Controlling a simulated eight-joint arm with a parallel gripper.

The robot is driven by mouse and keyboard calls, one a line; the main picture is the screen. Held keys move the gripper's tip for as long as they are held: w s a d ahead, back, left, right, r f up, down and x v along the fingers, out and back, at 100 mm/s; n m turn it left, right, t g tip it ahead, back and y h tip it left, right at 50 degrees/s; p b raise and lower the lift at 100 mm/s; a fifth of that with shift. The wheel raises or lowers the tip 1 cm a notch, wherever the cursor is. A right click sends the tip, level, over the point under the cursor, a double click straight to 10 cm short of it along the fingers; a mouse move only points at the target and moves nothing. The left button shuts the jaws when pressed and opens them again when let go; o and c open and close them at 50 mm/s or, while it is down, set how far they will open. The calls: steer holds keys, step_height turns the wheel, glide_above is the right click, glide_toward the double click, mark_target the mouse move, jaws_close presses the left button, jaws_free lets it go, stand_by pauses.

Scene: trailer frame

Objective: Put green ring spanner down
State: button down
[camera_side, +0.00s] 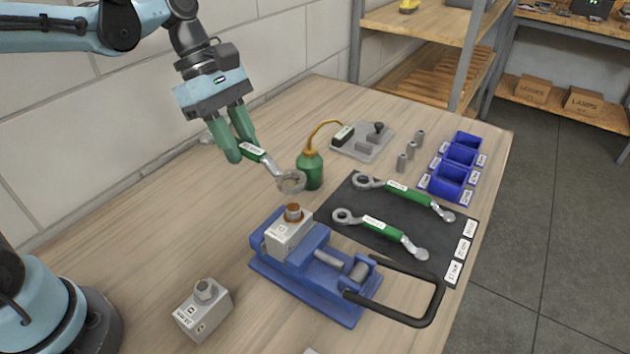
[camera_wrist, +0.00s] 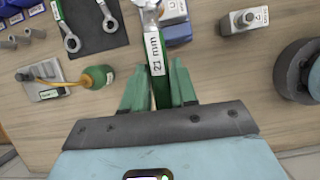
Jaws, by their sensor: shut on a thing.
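My gripper (camera_side: 236,150) is shut on the green ring spanner (camera_side: 291,181) and holds it in the air above the table. The spanner's handle is green with a white label, which reads 21 mm in the wrist view (camera_wrist: 155,50). Its metal ring end points away from the fingers, down and right in the side view. Part of the handle is hidden between the fingers. A dark mat (camera_side: 432,233) lies to the right, with two other green-handled spanners, a far one (camera_side: 408,196) and a near one (camera_side: 380,230). White size labels run along its right edge.
A blue vise (camera_side: 315,285) clamps a grey block with a brownish nut and has a black handle. A green oil can (camera_side: 311,168) stands behind the held spanner. A grey block with a bolt (camera_side: 203,310) stands at front left. Blue bins (camera_side: 455,165) stand at the right edge.

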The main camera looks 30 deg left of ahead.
steer(key=w+d+f, duration=0.2)
steer(key=w+d, duration=0.1)
steer(key=d, duration=0.5)
steer(key=w+d+f, duration=0.2)
steer(key=d, duration=0.7)
steer(key=w+d+f, duration=0.2)
steer(key=w+d, duration=0.1)
steer(key=d, duration=0.5)
glide_above(394, 218)
steer(key=a, duration=0.2)
steer(key=f, duration=0.6)
steer(key=shift+s+d+f, duration=0.1)
steer(key=shift+d+f, duration=0.1)
steer(key=shift+f, duration=2.05)
steer(key=shift+f, duration=0.15)
steer(key=c, duration=0.9)
jaws_free()
